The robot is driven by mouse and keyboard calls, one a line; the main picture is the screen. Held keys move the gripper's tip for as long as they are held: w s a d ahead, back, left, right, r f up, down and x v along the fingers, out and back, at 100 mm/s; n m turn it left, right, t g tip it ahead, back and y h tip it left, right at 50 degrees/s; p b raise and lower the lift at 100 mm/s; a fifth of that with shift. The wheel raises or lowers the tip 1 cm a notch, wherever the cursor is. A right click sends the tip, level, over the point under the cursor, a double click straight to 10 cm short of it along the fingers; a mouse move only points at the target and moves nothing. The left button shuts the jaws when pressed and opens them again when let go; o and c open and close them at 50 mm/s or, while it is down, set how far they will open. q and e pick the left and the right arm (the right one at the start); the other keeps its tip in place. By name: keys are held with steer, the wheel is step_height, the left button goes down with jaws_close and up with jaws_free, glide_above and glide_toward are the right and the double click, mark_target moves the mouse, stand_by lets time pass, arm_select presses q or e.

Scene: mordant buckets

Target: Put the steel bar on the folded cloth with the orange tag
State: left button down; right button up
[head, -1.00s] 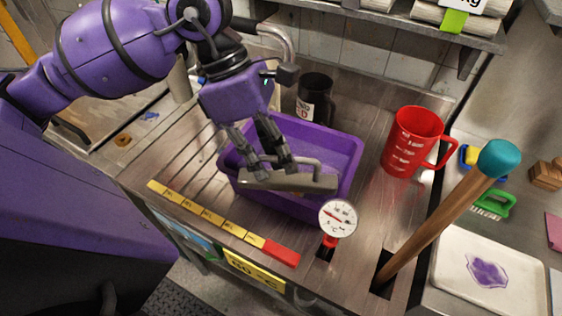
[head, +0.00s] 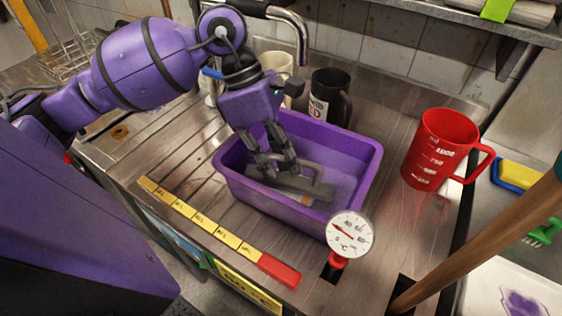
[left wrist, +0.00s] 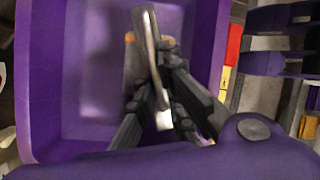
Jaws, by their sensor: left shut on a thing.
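The steel bar (head: 287,184) is a grey flat bar with a raised loop handle. My left gripper (head: 279,168) is shut on it at the handle, inside the purple tub (head: 240,187). In the left wrist view the bar shows edge-on (left wrist: 152,50) between my fingers (left wrist: 158,103). Whether the bar touches the tub floor I cannot tell. My right gripper is not in view.
A black mug (head: 328,96) and a tap (head: 297,35) stand behind the tub. A dial thermometer (head: 349,235) is at its front right corner, and a red jug (head: 440,148) is to the right. A wooden handle (head: 490,240) slants up. A green-tagged cloth (head: 497,9) is on the shelf.

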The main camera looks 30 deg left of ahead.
arm_select(q)
steer(key=c, duration=2.3)
jaws_free()
steer(key=shift+s+a+f, duration=0.1)
steer(key=shift+a+f, duration=0.05)
steer(key=shift+f, duration=0.05)
steer(key=o, duration=0.4)
steer(key=shift+w, duration=0.2)
steer(key=shift+o, duration=0.2)
steer(key=shift+r, duration=0.1)
steer(key=v, duration=1.2)
